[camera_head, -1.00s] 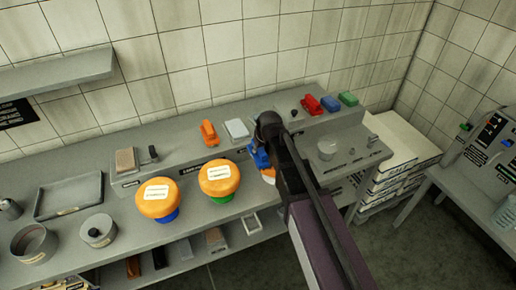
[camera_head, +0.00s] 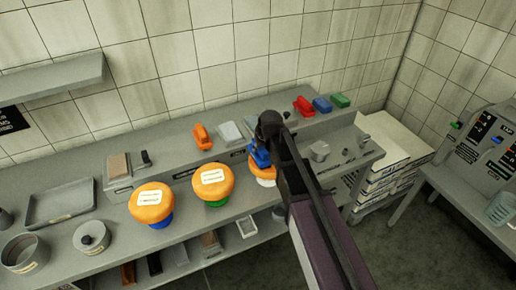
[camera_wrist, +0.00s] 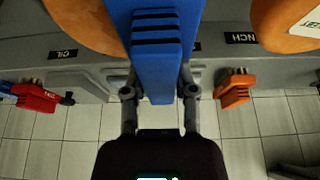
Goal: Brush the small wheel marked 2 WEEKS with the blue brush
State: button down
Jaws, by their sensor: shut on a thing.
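My gripper (camera_wrist: 159,95) is shut on the blue brush (camera_wrist: 155,55). In the head view the brush (camera_head: 260,156) is over the rightmost orange wheel (camera_head: 266,172), which my arm and the brush partly hide. I cannot tell whether the bristles touch it. Two more orange wheels with white labels stand to its left, one on a blue base (camera_head: 152,203) and one on a green base (camera_head: 212,185). The label writing is too small to read, and the rightmost wheel's label is hidden. In the wrist view orange wheels show at the upper left (camera_wrist: 85,18) and upper right (camera_wrist: 290,22).
An orange tool (camera_head: 201,137) and a pale block (camera_head: 230,133) sit on the back ledge. Red (camera_head: 303,106), blue (camera_head: 322,105) and green (camera_head: 340,101) items stand further right. A grey tray (camera_head: 55,202) and pots (camera_head: 92,237) are at the left.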

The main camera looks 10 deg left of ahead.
jog(key=shift+w+d, duration=0.1)
jog(key=shift+w+d, duration=1.05)
jog(key=shift+w, duration=0.15)
jog(key=shift+w+d, duration=0.1)
jog(key=shift+w+d, duration=1)
jog(key=shift+d, duration=0.1)
jog(key=shift+w, duration=0.1)
jog(key=shift+w+d, duration=1.1)
jog(key=shift+w, duration=0.1)
jog(key=shift+s+d, duration=0.1)
jog(key=shift+s+d+f, duration=0.1)
jog(key=shift+s+d, duration=0.6)
jog(key=shift+s, duration=0.05)
